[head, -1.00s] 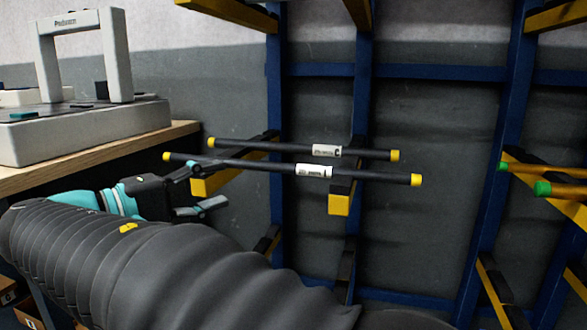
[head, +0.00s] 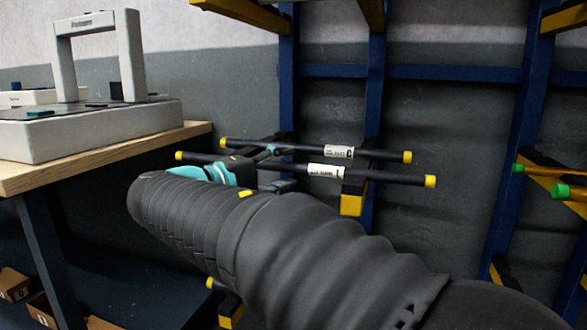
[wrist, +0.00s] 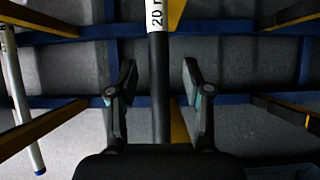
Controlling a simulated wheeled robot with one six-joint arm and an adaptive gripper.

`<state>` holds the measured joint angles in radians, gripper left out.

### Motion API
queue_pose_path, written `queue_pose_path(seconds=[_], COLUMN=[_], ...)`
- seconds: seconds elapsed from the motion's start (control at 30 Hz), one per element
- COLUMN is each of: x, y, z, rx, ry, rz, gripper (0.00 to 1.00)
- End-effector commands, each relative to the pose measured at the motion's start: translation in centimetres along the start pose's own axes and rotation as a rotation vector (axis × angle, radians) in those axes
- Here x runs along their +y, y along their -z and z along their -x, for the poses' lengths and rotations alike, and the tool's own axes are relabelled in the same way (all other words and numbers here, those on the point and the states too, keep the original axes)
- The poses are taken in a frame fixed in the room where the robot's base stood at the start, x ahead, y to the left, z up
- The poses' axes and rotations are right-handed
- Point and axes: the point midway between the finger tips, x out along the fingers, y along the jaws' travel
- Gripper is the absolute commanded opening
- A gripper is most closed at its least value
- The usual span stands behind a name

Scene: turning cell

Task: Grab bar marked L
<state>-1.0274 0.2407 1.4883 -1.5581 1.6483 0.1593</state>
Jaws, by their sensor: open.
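Two dark bars with yellow ends lie side by side across the rack's supports in the head view. The front bar (head: 385,177) has a white label that seems to read L. The rear bar (head: 300,148) has a white label whose letter I cannot read surely. My gripper (head: 274,170) is open at the front bar, left of its label, one finger on each side. In the wrist view, a dark bar (wrist: 161,110) runs between the open fingers of my gripper (wrist: 160,80), and its label shows "20 m". I cannot see the fingers touching it.
The blue rack (head: 520,170) has yellow support arms. Green-ended bars (head: 563,191) lie at the right. A wooden bench (head: 100,160) with a pale machine (head: 90,125) stands at the left. In the wrist view, a grey bar (wrist: 20,105) is at the left.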

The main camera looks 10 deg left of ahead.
Motion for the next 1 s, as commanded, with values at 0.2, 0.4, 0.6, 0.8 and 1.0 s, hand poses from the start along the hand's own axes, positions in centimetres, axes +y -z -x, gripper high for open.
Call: queue_pose_path(seconds=[0.2,0.4,0.6,0.8,1.0], x=[0.04,0.04,0.03,0.31,0.35], y=[-0.04,-0.03,-0.03,-0.10,-0.09], z=[-1.17,-1.13,-1.12,-1.13,-1.13], rx=[0.001,0.001,0.001,0.001,0.001], ry=[0.000,0.000,0.000,-0.003,-0.003], rz=[0.000,0.000,0.000,-0.004,-0.004], gripper=[0.50,0.40,0.00,0.00,0.00])
